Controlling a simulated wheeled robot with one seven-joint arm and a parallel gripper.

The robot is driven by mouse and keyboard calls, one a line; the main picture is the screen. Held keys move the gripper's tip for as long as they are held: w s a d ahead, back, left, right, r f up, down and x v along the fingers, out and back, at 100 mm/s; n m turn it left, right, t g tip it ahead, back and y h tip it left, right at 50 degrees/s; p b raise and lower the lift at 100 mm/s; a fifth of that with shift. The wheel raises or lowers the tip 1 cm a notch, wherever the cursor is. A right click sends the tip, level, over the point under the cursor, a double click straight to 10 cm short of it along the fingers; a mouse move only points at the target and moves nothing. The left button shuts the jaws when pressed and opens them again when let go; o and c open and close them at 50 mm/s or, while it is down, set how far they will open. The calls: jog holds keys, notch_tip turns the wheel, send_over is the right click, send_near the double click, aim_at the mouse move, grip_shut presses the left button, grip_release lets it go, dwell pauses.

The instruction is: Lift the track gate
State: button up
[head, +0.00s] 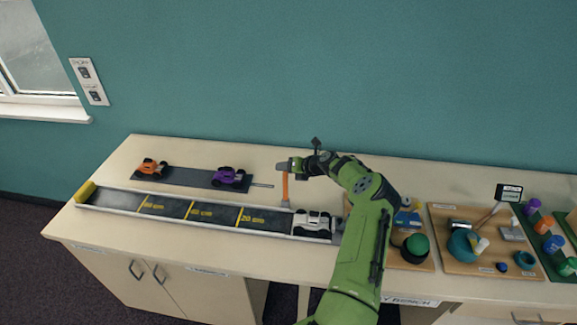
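The track (165,207) is a long grey channel along the front of the table, with yellow distance marks and a yellow end at the left. The gate looks like a thin upright orange piece (285,187) with a grey lower part, at the track's far side near its right end. A white toy truck (312,222) stands in the track just right of the gate. My gripper (282,166) is at the top of the orange piece, coming in from the right. Its fingers are small here, and I cannot tell whether they are open or closed on the gate. My arm hides the track's right end.
A dark strip (190,178) behind the track carries an orange car (152,167) and a purple car (228,178). A thin rod (263,185) lies right of it. Wooden boards with tools and colored jars (465,243) fill the right side. The table's back middle is clear.

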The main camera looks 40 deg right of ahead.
jog(key=shift+a+f, duration=0.15)
jog(key=shift+f, duration=0.25)
jog(key=v, duration=1.6)
jog(key=shift+w+r, duration=0.15)
jog(key=shift+r, duration=0.1)
